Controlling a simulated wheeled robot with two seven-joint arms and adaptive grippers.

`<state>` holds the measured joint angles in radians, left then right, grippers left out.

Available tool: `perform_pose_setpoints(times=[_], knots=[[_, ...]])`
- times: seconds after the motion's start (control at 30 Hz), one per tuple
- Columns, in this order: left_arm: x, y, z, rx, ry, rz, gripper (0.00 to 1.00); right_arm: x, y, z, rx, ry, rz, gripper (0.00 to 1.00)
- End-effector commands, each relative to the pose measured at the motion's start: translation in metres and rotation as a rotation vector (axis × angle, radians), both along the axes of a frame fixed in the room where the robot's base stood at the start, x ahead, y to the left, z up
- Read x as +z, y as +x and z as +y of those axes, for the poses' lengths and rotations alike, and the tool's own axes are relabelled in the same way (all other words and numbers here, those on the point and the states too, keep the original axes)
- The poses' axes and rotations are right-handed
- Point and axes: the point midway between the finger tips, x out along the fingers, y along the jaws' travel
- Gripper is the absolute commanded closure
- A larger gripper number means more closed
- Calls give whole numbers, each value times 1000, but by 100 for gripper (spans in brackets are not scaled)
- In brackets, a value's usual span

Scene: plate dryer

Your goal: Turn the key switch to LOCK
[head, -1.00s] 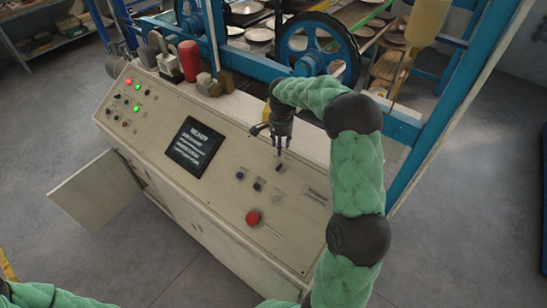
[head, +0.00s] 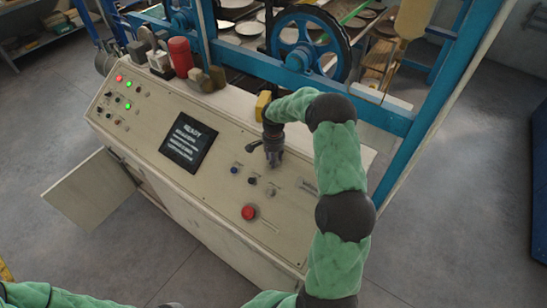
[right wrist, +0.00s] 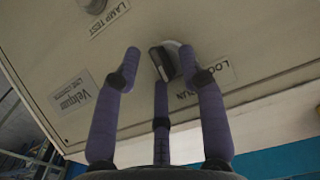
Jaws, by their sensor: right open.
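The key switch (right wrist: 161,63) shows in the right wrist view as a dark upright key grip on a pale round base. Partly covered LOCK and RUN lettering (right wrist: 213,73) lies beside it. My right gripper (right wrist: 160,58) is open, with its fingertips spread on either side of the key and apart from it. A third finger reaches up below the key. In the head view my right gripper (head: 273,160) points down at the right part of the panel and hides the key switch. My left arm enters at the lower left; its gripper is not visible.
The sloped cream control panel (head: 215,178) carries a dark READY screen (head: 188,143), a red push button (head: 249,212), small knobs and lit lamps. A blue frame with a handwheel (head: 306,42) stands behind. A cabinet door (head: 90,188) hangs open at left.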

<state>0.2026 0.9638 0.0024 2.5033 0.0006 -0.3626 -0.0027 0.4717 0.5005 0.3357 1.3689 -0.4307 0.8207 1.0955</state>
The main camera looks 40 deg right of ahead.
Motion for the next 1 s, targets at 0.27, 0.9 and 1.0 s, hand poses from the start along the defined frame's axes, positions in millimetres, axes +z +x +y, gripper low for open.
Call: perform_pose_setpoints(times=[0.27, 0.9, 1.0], knots=[[0, 0, 0, 0, 0, 0, 100, 0, 0, 0, 0, 0, 0, 79], [-6, 0, 0, 0, 0, 0, 100, 0, 3, 0, 92, -16, 49, 100], [-9, 0, 0, 0, 0, 0, 100, -1, 4, 0, 154, -26, 83, 100]])
